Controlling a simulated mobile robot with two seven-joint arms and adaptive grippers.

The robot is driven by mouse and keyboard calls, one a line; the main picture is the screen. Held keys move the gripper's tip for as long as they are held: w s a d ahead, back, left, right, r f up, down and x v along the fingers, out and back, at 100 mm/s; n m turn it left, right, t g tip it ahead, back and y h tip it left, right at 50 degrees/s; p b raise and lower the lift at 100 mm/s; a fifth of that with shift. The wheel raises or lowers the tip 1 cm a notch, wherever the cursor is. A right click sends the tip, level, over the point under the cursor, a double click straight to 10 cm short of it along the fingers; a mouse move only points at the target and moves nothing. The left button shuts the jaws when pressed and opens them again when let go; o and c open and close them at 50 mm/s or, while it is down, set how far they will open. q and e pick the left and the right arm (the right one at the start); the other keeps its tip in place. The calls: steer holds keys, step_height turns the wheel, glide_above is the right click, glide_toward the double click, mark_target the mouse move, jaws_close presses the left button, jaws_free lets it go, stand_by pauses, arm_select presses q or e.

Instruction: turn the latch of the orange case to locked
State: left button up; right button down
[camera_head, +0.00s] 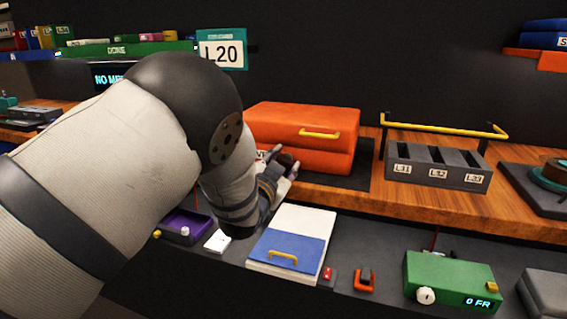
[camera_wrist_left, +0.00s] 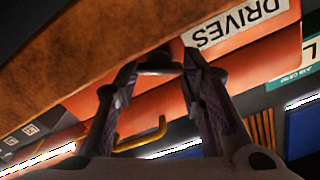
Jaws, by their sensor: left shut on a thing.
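The orange case (camera_head: 305,125) sits on a dark mat on the wooden shelf, with a yellow handle (camera_head: 320,134) on its front. My left gripper (camera_head: 284,163) is at the front of the case, left of the handle. Its fingers are around a small dark latch (camera_head: 287,159), most of which they hide. In the left wrist view the case (camera_wrist_left: 262,62) carries a white label reading DRIVES (camera_wrist_left: 240,24). There the fingertips (camera_wrist_left: 160,64) close on the dark latch. I cannot tell which way the latch is turned. My right gripper is not in view.
A grey slotted rack (camera_head: 437,172) with a yellow bar stands right of the case. Below are a white and blue box (camera_head: 290,245), a green device (camera_head: 450,282) and a purple tray (camera_head: 184,228). My left arm covers much of the left side.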

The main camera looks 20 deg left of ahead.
arm_select(q)
steer(key=n+p, duration=0.1)
steer(key=n, duration=0.2)
steer(key=shift+r, duration=0.15)
steer(key=shift+n+p, duration=0.3)
steer(key=shift+n, duration=1)
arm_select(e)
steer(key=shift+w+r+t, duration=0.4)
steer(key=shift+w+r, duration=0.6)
arm_select(q)
steer(key=o, duration=1.1)
steer(key=shift+o, duration=0.2)
steer(key=shift+s, duration=0.1)
steer(key=s, duration=1.2)
steer(key=shift+a, duration=0.25)
